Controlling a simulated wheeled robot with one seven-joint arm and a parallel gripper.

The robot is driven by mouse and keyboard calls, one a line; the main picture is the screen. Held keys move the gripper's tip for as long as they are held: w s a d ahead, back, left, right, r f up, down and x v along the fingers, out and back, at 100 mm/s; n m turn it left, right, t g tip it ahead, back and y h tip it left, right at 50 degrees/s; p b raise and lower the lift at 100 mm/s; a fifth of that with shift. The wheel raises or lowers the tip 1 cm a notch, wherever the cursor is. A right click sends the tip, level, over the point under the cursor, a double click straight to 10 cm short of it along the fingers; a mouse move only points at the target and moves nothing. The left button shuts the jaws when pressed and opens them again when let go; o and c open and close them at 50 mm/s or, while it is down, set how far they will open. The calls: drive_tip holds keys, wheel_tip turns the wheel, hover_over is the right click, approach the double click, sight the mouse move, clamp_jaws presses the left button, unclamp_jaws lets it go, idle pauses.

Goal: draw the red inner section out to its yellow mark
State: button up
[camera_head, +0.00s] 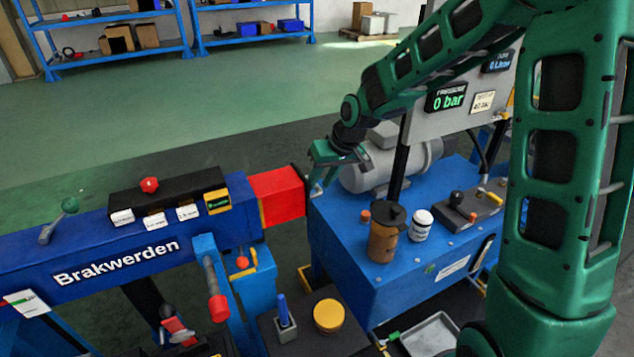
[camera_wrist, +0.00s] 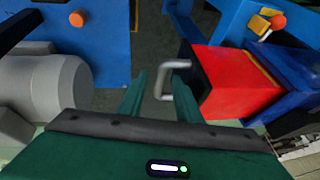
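The red inner section (camera_head: 279,196) sticks out a short way from the right end of the dark blue beam (camera_head: 90,250) marked "Brakwerden". A thin yellow band (camera_wrist: 263,66) shows on the red section close to the blue beam's end. The red section's black end plate (camera_wrist: 194,78) carries a grey U-shaped handle (camera_wrist: 160,86). My gripper (camera_wrist: 160,88) is open at this end. In the wrist view the handle's bar lies between its two green fingers, with the right finger overlapping the handle's opening. I cannot tell whether either finger touches the bar.
A blue pump unit (camera_head: 345,262) with a grey motor (camera_head: 385,165) stands just right of the gripper. On it are a brown can (camera_head: 385,235) and a white jar (camera_head: 420,225). A display (camera_head: 447,98) reads 0 bar. Green floor behind is clear.

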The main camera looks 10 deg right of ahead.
drive_tip(key=v, duration=1)
drive_tip(key=shift+r, duration=0.3)
drive_tip(key=shift+d, duration=0.15)
drive_tip(key=s+d+m+g+h, duration=0.25)
drive_tip(key=s+d+m, duration=0.25)
drive_tip(key=s+d, duration=1.15)
drive_tip(key=s+d+m, duration=0.2)
drive_tip(key=s, duration=0.6)
drive_tip(key=s+d+f+m+g, duration=0.1)
drive_tip(key=s+d+m, duration=0.1)
drive_tip(key=s, duration=0.7)
drive_tip(key=shift+s+d, duration=0.3)
drive_tip(key=shift+d, duration=0.35)
drive_tip(key=shift+f+g, duration=0.1)
drive_tip(key=shift+g, duration=0.15)
drive_tip(key=shift+w+f+h, duration=0.25)
drive_tip(key=shift+w, duration=0.4)
